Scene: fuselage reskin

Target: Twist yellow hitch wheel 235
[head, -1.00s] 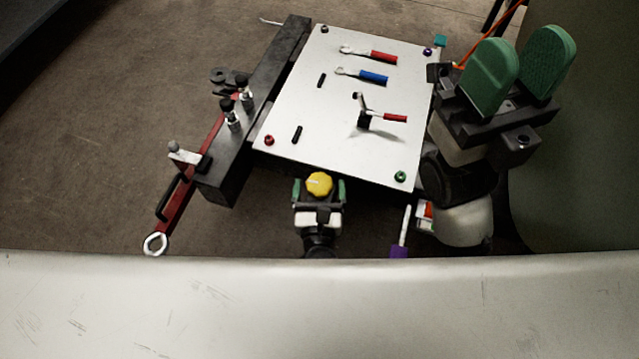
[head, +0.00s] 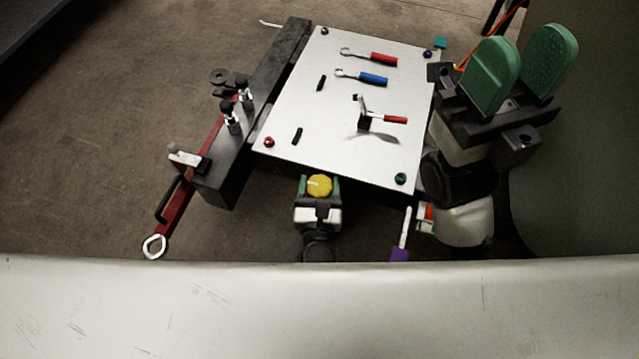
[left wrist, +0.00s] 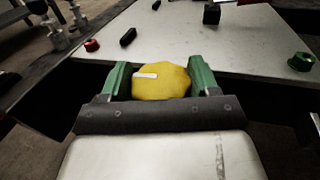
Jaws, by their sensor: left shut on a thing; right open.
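The yellow hitch wheel (head: 320,185) is a faceted knob with a white mark, at the near edge of the white panel in the head view. It also shows in the left wrist view (left wrist: 162,82), with its white mark at upper left. My left gripper (head: 319,187) is shut on the wheel, with one green finger at each side of it; it also shows in the left wrist view (left wrist: 160,82). My right gripper (head: 520,70) is open and empty at the right, its large green fingers raised and apart. The wheel's mounting is hidden.
The white panel (head: 300,100) carries red-handled (head: 384,59) and blue-handled (head: 373,79) wrenches, a lever clamp (head: 364,121) and colored corner knobs. A dark beam (head: 225,180) and red tow bar (head: 178,205) lie at left. A pale surface (head: 320,310) fills the foreground.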

